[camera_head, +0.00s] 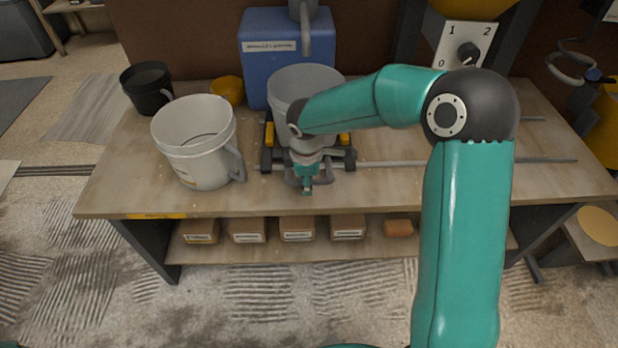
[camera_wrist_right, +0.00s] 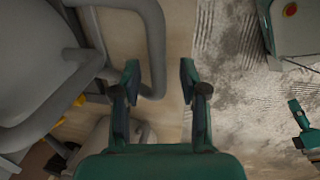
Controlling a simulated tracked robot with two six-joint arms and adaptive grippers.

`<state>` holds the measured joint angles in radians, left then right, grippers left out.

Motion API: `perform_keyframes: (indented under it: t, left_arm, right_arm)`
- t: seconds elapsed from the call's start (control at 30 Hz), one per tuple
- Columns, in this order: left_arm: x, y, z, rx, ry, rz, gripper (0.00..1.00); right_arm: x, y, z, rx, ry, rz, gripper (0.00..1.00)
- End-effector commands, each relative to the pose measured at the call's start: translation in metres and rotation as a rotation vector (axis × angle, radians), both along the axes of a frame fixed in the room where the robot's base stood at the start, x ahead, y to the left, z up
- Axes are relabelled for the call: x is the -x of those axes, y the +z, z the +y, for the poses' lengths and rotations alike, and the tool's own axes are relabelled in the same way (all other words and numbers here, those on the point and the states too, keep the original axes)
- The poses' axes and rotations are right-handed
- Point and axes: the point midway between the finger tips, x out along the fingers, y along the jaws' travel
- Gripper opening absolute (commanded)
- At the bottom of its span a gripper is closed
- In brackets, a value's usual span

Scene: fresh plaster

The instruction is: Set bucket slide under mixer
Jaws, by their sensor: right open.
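The grey bucket (camera_head: 300,90) stands upright on the bucket slide (camera_head: 267,155), a dark carriage with yellow blocks on metal rails, left of the mixer. The mixer (camera_head: 466,42) has a yellow body and a dial panel. My right gripper (camera_head: 307,185) is open at the bench front, by the bucket's handle. In the right wrist view the grey bucket (camera_wrist_right: 30,60) is at left. Its looped handle (camera_wrist_right: 156,45) appears between the open fingers of my right gripper (camera_wrist_right: 160,80); contact cannot be told. A teal part at the right edge looks like my left gripper (camera_wrist_right: 302,125), fingers unclear.
A white bucket (camera_head: 197,140) stands left of the slide. A black bucket (camera_head: 148,88), yellow bowl (camera_head: 229,90) and blue container (camera_head: 262,50) are behind. The rails (camera_head: 540,160) run right along the bench, partly hidden by my arm. Several boxes (camera_head: 248,230) sit on the lower shelf.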

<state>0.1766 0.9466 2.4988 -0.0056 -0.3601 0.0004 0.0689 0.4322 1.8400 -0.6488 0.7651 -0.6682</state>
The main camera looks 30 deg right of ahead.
Motion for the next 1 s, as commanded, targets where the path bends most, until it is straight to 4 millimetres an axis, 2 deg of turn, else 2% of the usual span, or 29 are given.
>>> perform_keyframes:
  t: [0.23, 0.27, 0.5, 0.77, 0.8, 1.0]
  left_arm:
    - [0.0, 0.0, 0.0, 0.0, 0.0, 0.0, 0.4]
    - [0.0, 0.0, 0.0, 0.0, 0.0, 0.0, 0.4]
    - [0.0, 0.0, 0.0, 0.0, 0.0, 0.0, 0.4]
    - [0.0, 0.0, 0.0, 0.0, 0.0, 0.0, 0.4]
    - [-0.0002, 0.0, 0.0005, 0.0, 0.002, 0.0, 0.4]
    - [0.0, 0.0015, 0.0, 0.0, 0.0, 0.0, 0.4]
  right_arm:
    - [-0.0002, -0.0008, -0.0002, 0.0, 0.0, 0.0, 0.43]
    - [-0.0001, -0.0007, -0.0002, 0.0, 0.0, 0.0, 0.4]
    - [0.0002, -0.0005, -0.0003, 0.0, -0.001, 0.0, 0.0]
    - [0.0011, -0.001, 0.0001, -0.001, -0.001, 0.003, 0.0]
    - [0.0013, -0.0011, -0.0087, -0.002, -0.005, 0.003, 0.0]
    - [0.0015, -0.0007, -0.0014, -0.001, 0.006, 0.003, 0.0]
